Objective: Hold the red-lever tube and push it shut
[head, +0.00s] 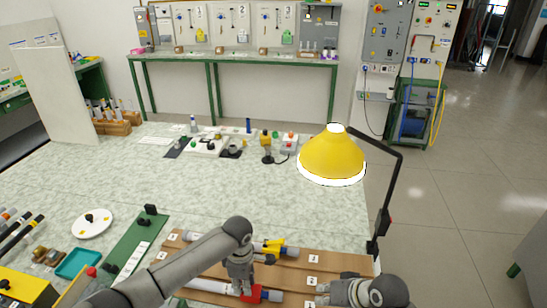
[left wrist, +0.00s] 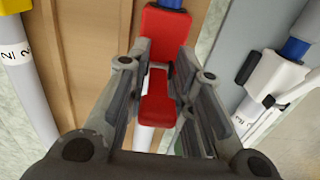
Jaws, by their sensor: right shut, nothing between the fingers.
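The red-lever tube lies on the brown board near the front. Its red lever (head: 253,294) shows beside my left gripper (head: 242,291) in the head view. In the left wrist view the red lever (left wrist: 163,38) is ahead of and between the fingers of my left gripper (left wrist: 165,65), with a blue end beyond it. The fingers are apart, one on each side of the red part; firm contact cannot be seen. My right gripper (head: 326,291) is shut and empty, right of the tube over the board's right end.
A tube with a yellow lever (head: 272,246) lies behind the red one. A yellow lamp (head: 331,155) stands on the right, its arm at the table edge. A white plate (head: 92,223) and teal tray (head: 78,264) lie left.

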